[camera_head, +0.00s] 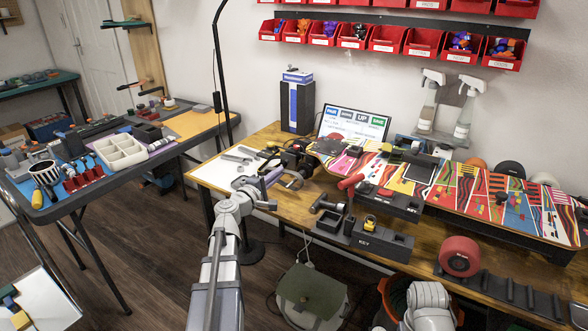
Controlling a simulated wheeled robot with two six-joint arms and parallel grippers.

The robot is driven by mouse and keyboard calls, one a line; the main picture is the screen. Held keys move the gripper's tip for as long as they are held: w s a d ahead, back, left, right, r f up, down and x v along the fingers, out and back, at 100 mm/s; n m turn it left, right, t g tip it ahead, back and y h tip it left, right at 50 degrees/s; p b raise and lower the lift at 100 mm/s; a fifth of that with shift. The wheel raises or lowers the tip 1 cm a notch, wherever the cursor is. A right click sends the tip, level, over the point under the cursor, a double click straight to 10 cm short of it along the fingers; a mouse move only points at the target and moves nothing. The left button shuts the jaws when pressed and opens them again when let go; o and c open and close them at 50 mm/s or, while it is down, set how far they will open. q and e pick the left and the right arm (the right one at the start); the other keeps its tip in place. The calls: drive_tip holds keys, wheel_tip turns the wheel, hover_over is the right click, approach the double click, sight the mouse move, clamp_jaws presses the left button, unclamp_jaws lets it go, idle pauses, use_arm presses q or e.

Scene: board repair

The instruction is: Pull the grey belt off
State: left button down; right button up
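A long board (480,195) with a colourful graphic lies along the workbench. Dark wheel and drive parts (296,156) show at its left end. I cannot make out the grey belt clearly; it is too small or hidden among these dark parts. My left gripper (296,180) is just in front of the board's left end, above the bench. Its dark fingers look spread, but whether they touch anything there is unclear. A white link of my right arm (428,308) shows at the bottom edge; its gripper is out of view.
On the workbench (262,140), a dark key-labelled holder (372,240) and a red-handled tool (350,183) stand right of my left gripper. A red wheel (459,256) is at the front right. Flat tools lie on a white sheet (222,172) to the left.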

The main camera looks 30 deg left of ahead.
use_arm(q)
drive_tip(key=shift+s+a, duration=0.2)
drive_tip(key=shift+s, duration=2.9)
drive_tip(key=s+r+p, duration=0.6)
drive_tip(key=r+p, duration=0.1)
drive_tip(key=shift+a, duration=0.25)
drive_tip(key=shift+r, duration=0.1)
wheel_tip(320, 180, up, 20)
drive_tip(key=p, duration=1.9)
drive_tip(key=shift+p, duration=0.4)
drive_tip(key=shift+f, duration=0.2)
